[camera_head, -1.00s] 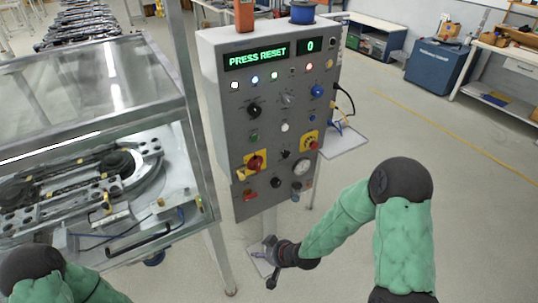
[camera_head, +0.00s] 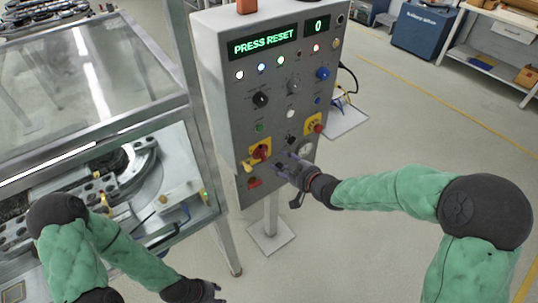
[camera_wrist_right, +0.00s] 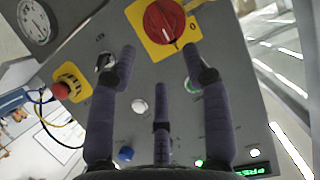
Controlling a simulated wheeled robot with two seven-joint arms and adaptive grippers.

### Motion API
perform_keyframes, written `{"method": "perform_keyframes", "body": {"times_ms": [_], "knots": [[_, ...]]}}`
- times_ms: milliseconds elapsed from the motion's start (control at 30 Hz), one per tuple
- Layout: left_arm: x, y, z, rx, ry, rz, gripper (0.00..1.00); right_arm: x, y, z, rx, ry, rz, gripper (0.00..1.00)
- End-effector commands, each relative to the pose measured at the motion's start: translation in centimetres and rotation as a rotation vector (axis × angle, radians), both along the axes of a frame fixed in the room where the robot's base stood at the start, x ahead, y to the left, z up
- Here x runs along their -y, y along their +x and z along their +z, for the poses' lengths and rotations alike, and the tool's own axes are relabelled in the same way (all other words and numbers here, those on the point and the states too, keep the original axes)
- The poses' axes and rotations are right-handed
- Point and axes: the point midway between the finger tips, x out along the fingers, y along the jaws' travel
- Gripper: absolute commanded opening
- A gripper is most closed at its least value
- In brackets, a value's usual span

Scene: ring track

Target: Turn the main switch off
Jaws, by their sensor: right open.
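The main switch (camera_head: 260,153), a red rotary knob on a yellow plate, is on the lower left of the grey control panel (camera_head: 228,105). In the right wrist view the red knob (camera_wrist_right: 164,20) sits at the top, just beyond the fingertips. My right gripper (camera_head: 284,163) is in front of the panel's lower part, just right of the switch; its fingers (camera_wrist_right: 160,62) are spread with nothing between them, and I see no contact with the knob. My left gripper (camera_head: 212,290) is low at the bottom edge, far from the panel; its fingers are unclear.
The display (camera_head: 265,40) reads PRESS RESET. A red emergency button (camera_head: 318,128) on a yellow plate and a gauge (camera_head: 305,149) are right of the switch. A glass-walled machine enclosure (camera_head: 110,75) stands left of the panel.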

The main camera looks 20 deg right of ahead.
Motion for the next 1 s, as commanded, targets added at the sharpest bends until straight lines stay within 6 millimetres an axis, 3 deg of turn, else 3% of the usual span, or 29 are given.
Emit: {"method": "perform_keyframes", "body": {"times_ms": [433,600,933,1000], "knots": [[0.0,0.0,-1.9,0.0,0.0,0.0,0.4,-2.4,6.4,-3.0,-0.001,0.0,0.001,0.49],[0.0,0.0,-2.1,0.0,0.0,0.0,0.4,-2.7,7.4,-3.4,-0.002,0.001,-0.001,0.49],[0.0,0.0,-2.1,0.001,0.0,0.0,0.4,-2.8,7.6,-3.4,-0.002,0.0,0.0,0.49],[0.0,0.0,-2.1,0.001,0.0,0.0,0.4,-2.8,7.6,-3.4,-0.002,0.0,0.0,0.29]]}}
